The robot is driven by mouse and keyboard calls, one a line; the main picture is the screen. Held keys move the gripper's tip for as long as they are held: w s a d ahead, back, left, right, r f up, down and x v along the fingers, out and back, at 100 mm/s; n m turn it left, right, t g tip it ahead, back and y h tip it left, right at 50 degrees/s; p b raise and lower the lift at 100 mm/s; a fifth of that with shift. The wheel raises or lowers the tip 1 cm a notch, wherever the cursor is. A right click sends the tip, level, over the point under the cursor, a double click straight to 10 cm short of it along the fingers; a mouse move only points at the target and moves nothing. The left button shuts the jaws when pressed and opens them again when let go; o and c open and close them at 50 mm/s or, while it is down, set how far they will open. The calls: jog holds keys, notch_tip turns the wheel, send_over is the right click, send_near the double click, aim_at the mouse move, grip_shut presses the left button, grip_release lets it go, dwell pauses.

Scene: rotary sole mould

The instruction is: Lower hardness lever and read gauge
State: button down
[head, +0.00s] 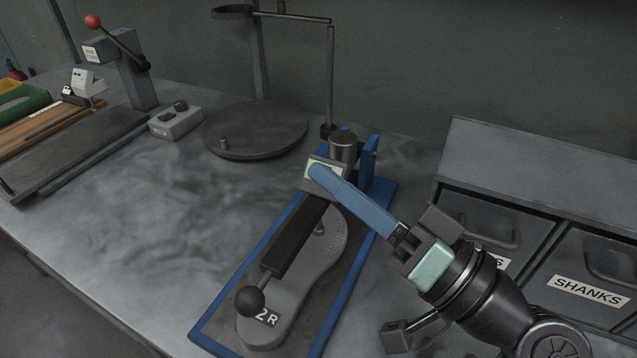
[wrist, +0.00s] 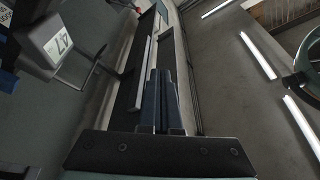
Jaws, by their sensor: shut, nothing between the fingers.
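The hardness tester has a blue base (head: 232,318) in the head view. A grey sole (head: 330,245) marked 2R lies on it. The dark lever (head: 292,243) slopes over the sole, its black ball knob (head: 250,302) low at the near end. The small gauge box (head: 309,184) at the lever's far end is partly covered by my blue fingers. My gripper (head: 317,171) is shut and empty, its tips in front of the gauge; contact cannot be told. In the wrist view my shut fingers (wrist: 161,98) show, and a pale display (wrist: 57,45) at upper left reads 47.
Grey drawers (head: 575,265), one labelled SHANKS, stand at the right, close to my arm. A round turntable (head: 255,130) stands behind the tester. A small control box (head: 176,122) and a red-knobbed lever press (head: 130,70) stand at left. The table between is clear.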

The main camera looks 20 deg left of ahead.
jog(key=d+f, duration=0.2)
jog(key=d, duration=0.4)
jog(key=shift+f+b, duration=0.35)
jog(key=shift+f, duration=0.05)
jog(key=shift+d, duration=0.1)
